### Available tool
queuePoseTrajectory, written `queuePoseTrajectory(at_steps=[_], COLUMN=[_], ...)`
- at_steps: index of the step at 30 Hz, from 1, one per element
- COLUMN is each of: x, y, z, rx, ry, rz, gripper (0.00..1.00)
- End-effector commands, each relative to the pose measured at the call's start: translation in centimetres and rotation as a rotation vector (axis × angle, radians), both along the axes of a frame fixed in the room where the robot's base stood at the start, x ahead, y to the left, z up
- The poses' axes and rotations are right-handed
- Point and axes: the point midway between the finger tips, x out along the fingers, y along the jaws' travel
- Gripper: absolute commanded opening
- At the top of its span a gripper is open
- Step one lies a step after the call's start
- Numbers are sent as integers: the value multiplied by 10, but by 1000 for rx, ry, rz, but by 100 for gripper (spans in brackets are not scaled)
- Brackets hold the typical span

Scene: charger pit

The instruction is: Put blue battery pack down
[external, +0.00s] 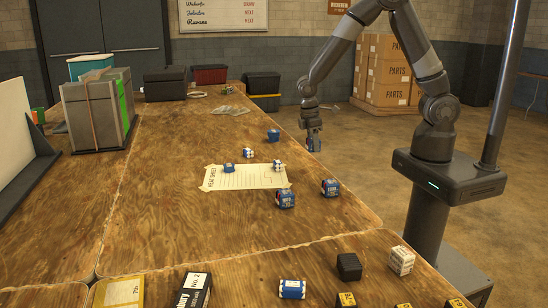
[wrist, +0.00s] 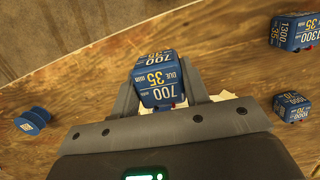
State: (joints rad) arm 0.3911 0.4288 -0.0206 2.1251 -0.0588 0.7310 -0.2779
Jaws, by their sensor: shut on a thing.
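A blue battery pack (wrist: 158,82) marked 700 and 35 sits between the fingers of my gripper (wrist: 160,100) in the wrist view. The fingers are shut on its sides. In the external view my gripper (external: 314,143) points down near the table's right edge, and the held pack is small and partly hidden by the fingers. I cannot tell whether the pack touches the wood. Other blue packs stand on the table: one (external: 285,199) and another (external: 330,187) at the near right, and one (external: 273,134) left of my gripper.
A paper heat sheet (external: 215,181) lies taped on the table (external: 170,215) with small packs on it. A strapped grey stack (external: 95,115) stands at the left. Dark bins (external: 263,84) stand at the back. Wood left of the sheet is clear.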

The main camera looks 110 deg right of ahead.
Motion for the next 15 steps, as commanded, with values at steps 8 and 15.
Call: queuePoseTrajectory(at_steps=[8, 15], x=[-34, -41], y=[-32, -39], z=[28, 34], rx=[0, -1], ry=[-1, -1], rz=[-2, 3], gripper=[12, 12])
